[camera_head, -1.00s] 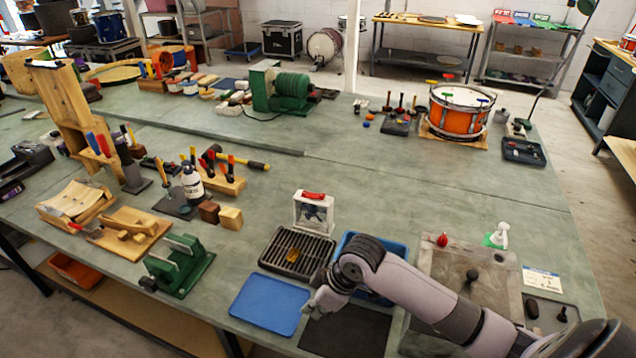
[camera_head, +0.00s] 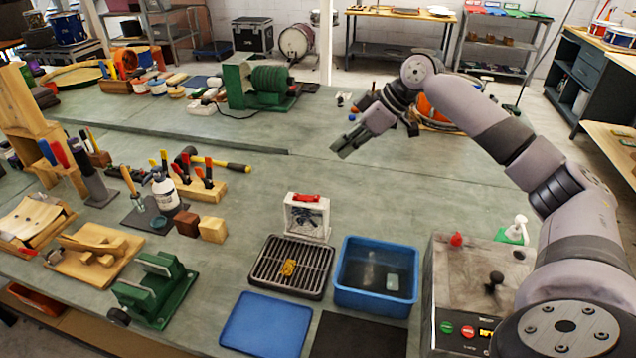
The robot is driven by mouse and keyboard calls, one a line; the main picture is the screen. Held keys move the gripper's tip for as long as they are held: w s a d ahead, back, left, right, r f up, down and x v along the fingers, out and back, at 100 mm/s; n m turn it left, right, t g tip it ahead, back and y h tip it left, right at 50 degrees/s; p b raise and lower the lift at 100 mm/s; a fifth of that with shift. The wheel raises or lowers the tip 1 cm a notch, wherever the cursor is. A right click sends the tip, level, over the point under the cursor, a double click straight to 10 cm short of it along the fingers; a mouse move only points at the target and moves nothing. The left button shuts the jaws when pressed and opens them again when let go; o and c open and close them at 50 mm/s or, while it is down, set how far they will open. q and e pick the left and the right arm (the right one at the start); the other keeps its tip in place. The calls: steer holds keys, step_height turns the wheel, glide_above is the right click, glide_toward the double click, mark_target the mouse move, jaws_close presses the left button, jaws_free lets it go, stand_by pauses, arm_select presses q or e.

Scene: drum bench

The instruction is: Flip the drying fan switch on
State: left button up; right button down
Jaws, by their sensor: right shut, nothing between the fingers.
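A small white box-shaped unit with a dark fan (camera_head: 306,217) in its front stands mid-bench, behind the slotted black tray. A red piece (camera_head: 306,198) sits on its top; I cannot tell whether this is the switch or how it is set. My right gripper (camera_head: 340,151) is shut and empty, above and a little right of the fan in the picture, apart from it. Its fingers point down and left. My left gripper is not in view.
A slotted black tray (camera_head: 266,267) holding a small yellow piece and a blue bin (camera_head: 345,291) stand in front of the fan. A control box (camera_head: 447,295) with green and red buttons is at right. Clamps and a white bottle (camera_head: 166,192) stand left.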

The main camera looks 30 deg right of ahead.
steer(key=p, duration=0.3)
glide_above(306, 197)
steer(key=s+d, duration=0.2)
step_height(306, 197, down, 7)
steer(key=shift+s+d+f, duration=0.1)
steer(key=shift+s, duration=0.05)
step_height(306, 197, down, 4)
steer(key=shift+r+p, duration=0.15)
steer(key=shift+p, duration=0.35)
steer(key=shift+d+f, duration=0.1)
steer(key=shift+f, duration=0.45)
